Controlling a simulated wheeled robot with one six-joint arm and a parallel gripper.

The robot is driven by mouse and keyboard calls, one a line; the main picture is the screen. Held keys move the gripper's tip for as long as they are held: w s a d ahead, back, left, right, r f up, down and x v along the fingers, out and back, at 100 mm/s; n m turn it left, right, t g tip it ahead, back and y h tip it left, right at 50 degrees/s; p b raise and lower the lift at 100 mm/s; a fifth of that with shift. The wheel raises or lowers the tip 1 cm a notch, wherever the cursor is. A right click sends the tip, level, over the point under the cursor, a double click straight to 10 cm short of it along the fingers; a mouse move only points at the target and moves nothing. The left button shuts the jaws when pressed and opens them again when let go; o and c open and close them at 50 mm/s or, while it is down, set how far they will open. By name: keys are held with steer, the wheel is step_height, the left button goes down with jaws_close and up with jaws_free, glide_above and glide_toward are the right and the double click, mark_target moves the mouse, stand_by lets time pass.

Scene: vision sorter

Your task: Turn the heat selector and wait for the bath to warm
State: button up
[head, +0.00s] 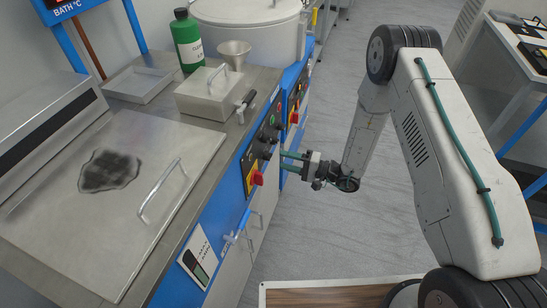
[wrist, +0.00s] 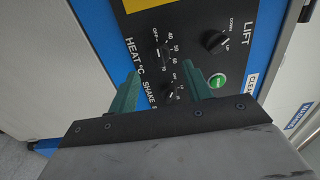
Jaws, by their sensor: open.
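The heat selector (wrist: 165,49) is a small black knob on a dark panel (wrist: 185,15), beside the "HEAT °C" label and a scale from OFF to 70. My gripper (wrist: 161,67) has two green fingers, open and empty, pointing at the panel. In the wrist view the selector appears between and just past the fingertips; I cannot tell the depth gap. In the head view my gripper (head: 282,160) is close to the front panel, near its black knobs. The bath's steel lid (head: 110,215) is closed, with a dark patch on it. The "BATH °C" display (head: 66,4) is cut off.
A shake knob (wrist: 171,93), a lift knob (wrist: 215,42) and a green button (wrist: 217,81) sit close to the selector. A green bottle (head: 187,42) and a funnel (head: 234,54) stand on the bench. The floor (head: 318,215) is clear.

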mark_target(268, 156)
steer(key=x, duration=0.5)
steer(key=shift+a, duration=0.1)
steer(key=c, duration=0.9)
steer(key=shift+c, duration=0.2)
